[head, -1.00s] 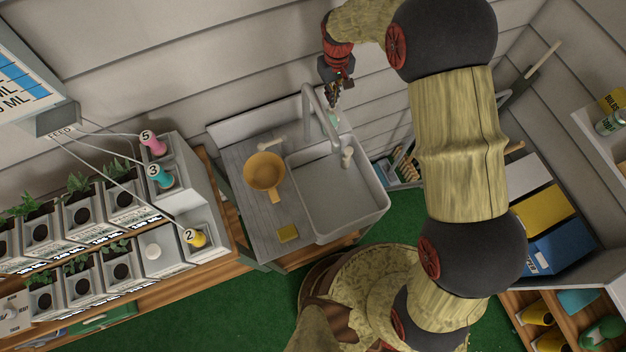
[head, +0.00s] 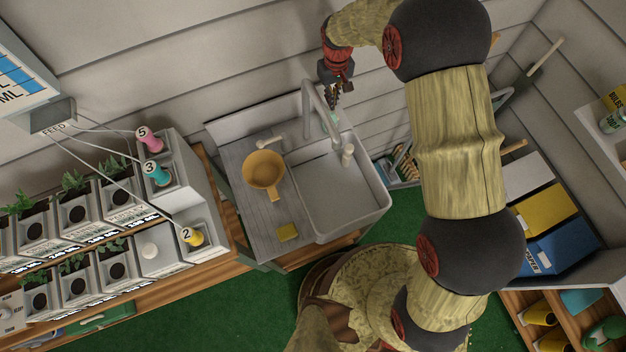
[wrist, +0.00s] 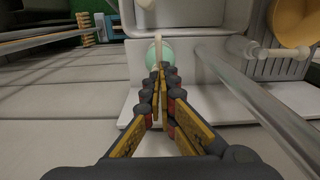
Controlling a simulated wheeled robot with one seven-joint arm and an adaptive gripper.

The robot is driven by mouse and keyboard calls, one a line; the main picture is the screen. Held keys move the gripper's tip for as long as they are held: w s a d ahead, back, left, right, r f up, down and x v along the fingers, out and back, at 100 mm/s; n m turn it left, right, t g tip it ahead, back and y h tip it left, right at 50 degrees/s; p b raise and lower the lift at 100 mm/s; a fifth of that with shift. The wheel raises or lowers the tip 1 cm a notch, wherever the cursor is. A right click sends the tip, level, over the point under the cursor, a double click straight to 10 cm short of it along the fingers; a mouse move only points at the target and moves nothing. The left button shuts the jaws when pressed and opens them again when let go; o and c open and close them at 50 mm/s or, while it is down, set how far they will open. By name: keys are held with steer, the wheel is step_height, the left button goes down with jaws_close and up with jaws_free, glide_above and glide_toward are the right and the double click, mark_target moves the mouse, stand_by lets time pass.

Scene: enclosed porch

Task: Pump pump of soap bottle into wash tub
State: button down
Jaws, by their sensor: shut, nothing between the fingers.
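The soap bottle (head: 331,122) is pale green and stands behind the wash tub, beside the tap. In the wrist view its rounded green top (wrist: 152,56) and white pump (wrist: 158,43) show just beyond my fingertips. The wash tub (head: 345,205) is a grey-white square basin and looks empty. My gripper (head: 333,105) is shut and empty, pointing down close above the bottle. In the wrist view its fingertips (wrist: 162,70) overlap the bottle and hide part of it. I cannot tell whether they touch the pump.
A grey tap (head: 318,100) arches beside my gripper, and its pipe (wrist: 255,100) runs close on the right in the wrist view. The panelled wall is close behind.

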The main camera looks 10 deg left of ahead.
steer(key=shift+r, duration=0.15)
steer(key=shift+r+p, duration=0.8)
steer(key=shift+r, duration=0.6)
steer(key=shift+r, duration=0.15)
step_height(320, 180, up, 6)
steer(key=p, duration=0.3)
stand_by(0.6)
